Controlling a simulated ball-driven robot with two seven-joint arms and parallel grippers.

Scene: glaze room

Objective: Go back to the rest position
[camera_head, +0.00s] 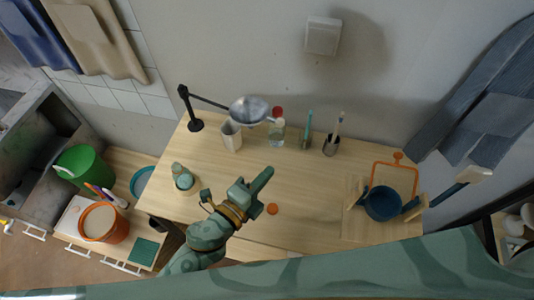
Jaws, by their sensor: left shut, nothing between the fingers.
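My left arm comes in from the bottom left, and its green gripper (264,178) is over the middle of the wooden table (320,185). Its fingers are together and point up and to the right, with nothing between them. A small orange disc (272,209) is just below and to the right of the gripper in the picture. My right gripper is not in view. A large green patterned surface fills the bottom right and hides the table's front edge there.
On the table stand a black lamp (196,124), a white cup (231,137), a red-capped bottle (277,133), two brush holders, a small green jar (183,179) and a blue bowl (383,203) beside an orange frame. A green bucket (82,166) and an orange bucket (103,223) stand left.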

